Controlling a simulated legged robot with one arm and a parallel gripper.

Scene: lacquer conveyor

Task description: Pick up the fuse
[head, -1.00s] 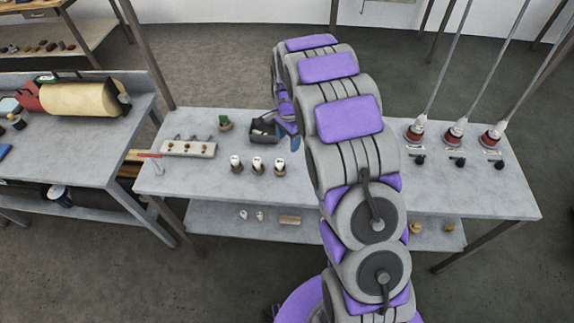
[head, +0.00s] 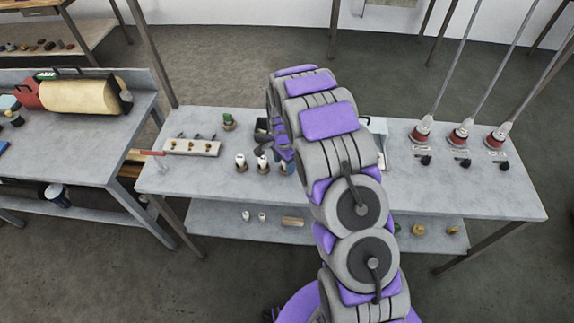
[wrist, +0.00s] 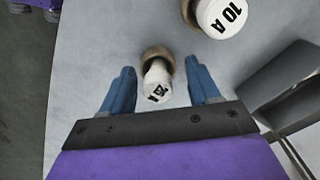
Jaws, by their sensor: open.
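A small white fuse (wrist: 157,82) in a brown round base stands between the two blue fingers of my gripper (wrist: 162,92) in the wrist view. Its label is only partly readable. The fingers are open, with a gap on both sides of it. In the head view several white fuses stand in a row on the grey table, including the leftmost one (head: 241,162). My gripper is at the right end of this row, partly hidden by my arm.
A dark open box (wrist: 288,88) is close on the right in the wrist view. A pale block with several fittings (head: 191,147) and a green-topped part (head: 228,121) stand to the left on the table (head: 450,190). Red-based insulators (head: 459,136) stand at the right.

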